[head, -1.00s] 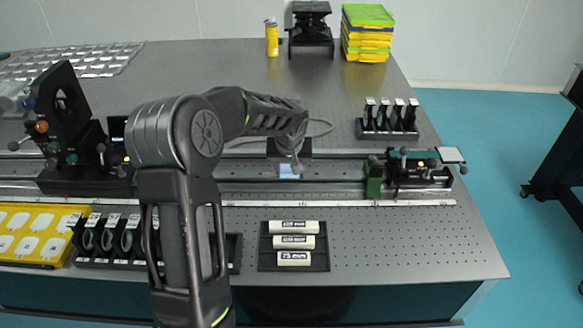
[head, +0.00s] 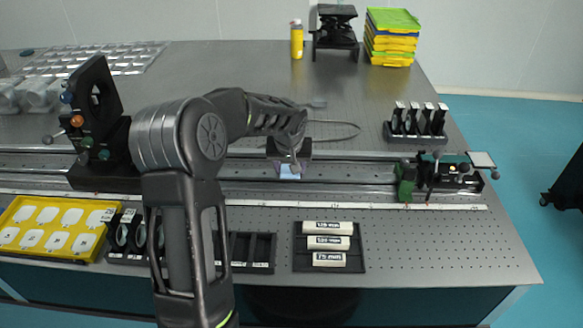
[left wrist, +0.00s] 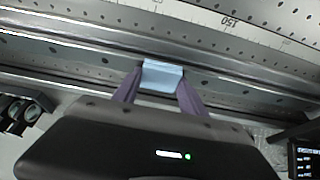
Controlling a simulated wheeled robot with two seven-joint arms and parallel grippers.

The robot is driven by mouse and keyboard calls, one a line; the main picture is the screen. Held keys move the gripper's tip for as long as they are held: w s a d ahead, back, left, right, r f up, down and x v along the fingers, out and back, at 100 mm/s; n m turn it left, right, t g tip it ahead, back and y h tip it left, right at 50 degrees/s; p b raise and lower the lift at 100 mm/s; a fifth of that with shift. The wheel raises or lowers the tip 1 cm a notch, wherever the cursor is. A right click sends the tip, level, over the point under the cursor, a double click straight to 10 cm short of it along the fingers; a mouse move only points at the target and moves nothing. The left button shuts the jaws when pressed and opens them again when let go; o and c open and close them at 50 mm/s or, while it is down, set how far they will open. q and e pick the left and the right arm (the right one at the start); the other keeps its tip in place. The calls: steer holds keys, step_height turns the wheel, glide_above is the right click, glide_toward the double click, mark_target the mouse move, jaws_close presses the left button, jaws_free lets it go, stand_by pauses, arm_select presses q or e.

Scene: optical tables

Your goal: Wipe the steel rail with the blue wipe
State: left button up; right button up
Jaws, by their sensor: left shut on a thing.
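The steel rail (head: 340,188) runs left to right across the optical table, and it also fills the upper part of the left wrist view (left wrist: 60,48). My left gripper (head: 289,168) reaches over the middle of the rail, pointing down. In the left wrist view its two purple-grey fingers (left wrist: 160,90) are shut on the light blue wipe (left wrist: 162,75). The wipe also shows as a small pale blue patch at the gripper's tip in the head view (head: 290,173). The wipe lies at the rail's surface; whether it presses on it I cannot tell. My right gripper is not in view.
A carriage with a green block (head: 405,181) stands on the rail at right, and a black mount (head: 97,120) at left. A tray of labelled white tubes (head: 329,247) lies in front. Black holders (head: 416,124) stand behind the rail. The rail between gripper and green block is clear.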

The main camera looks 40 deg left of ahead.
arm_select(q)
step_height(320, 180, up, 4)
steer(key=shift+d+f+p, duration=0.15)
steer(key=shift+p, duration=0.6)
step_height(320, 180, up, 2)
steer(key=shift+r+p, duration=0.1)
steer(key=shift+p, duration=0.55)
steer(key=shift+r+p, duration=0.65)
steer(key=shift+r, duration=0.45)
